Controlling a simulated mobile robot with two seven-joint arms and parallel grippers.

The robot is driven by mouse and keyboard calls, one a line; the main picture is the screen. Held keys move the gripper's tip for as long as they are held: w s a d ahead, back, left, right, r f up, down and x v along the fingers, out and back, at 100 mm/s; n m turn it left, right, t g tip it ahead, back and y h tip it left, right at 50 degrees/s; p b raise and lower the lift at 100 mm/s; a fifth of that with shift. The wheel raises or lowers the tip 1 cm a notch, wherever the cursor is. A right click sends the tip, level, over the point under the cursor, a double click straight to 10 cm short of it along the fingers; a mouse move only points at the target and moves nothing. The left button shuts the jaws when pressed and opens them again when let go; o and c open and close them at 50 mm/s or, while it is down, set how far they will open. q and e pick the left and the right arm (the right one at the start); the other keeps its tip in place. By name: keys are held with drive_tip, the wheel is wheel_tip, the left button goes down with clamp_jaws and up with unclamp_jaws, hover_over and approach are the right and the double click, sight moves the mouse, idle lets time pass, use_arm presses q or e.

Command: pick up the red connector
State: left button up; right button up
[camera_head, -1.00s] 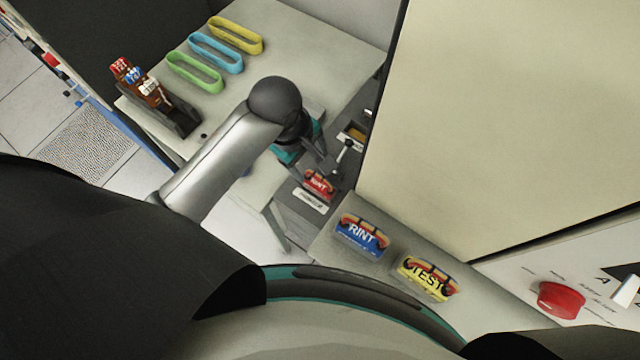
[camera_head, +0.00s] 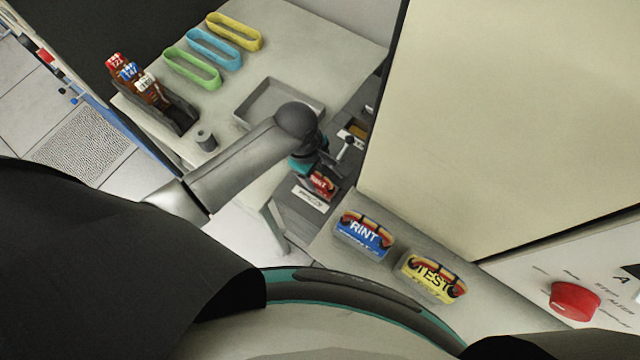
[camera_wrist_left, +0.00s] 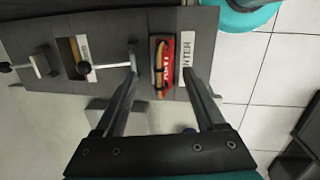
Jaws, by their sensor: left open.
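The red connector (camera_head: 321,184), with white lettering, sits in the dark grey panel beside a white label (camera_head: 311,199). In the left wrist view the red connector (camera_wrist_left: 162,66) lies beyond and between the two fingers. My left gripper (camera_head: 326,168) is just above it, and its fingers mostly hide behind the wrist in the head view. In the left wrist view my left gripper (camera_wrist_left: 163,78) is open and empty, with a finger on either side of the connector. I cannot tell how much height is left between them. My right gripper is not in view.
A lever with a black knob (camera_head: 349,139) stands on the panel close to the connector. A blue connector (camera_head: 363,234) and a yellow connector (camera_head: 433,277) sit on the near ledge. A tall beige cabinet (camera_head: 500,110) bounds the right. A grey tray (camera_head: 280,98) lies on the table behind.

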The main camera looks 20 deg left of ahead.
sight(321, 184)
use_arm(q)
drive_tip(key=f+b, duration=0.1)
drive_tip(key=f, duration=0.4)
drive_tip(key=shift+d, duration=0.2)
clamp_jaws()
idle(0.3)
idle(0.3)
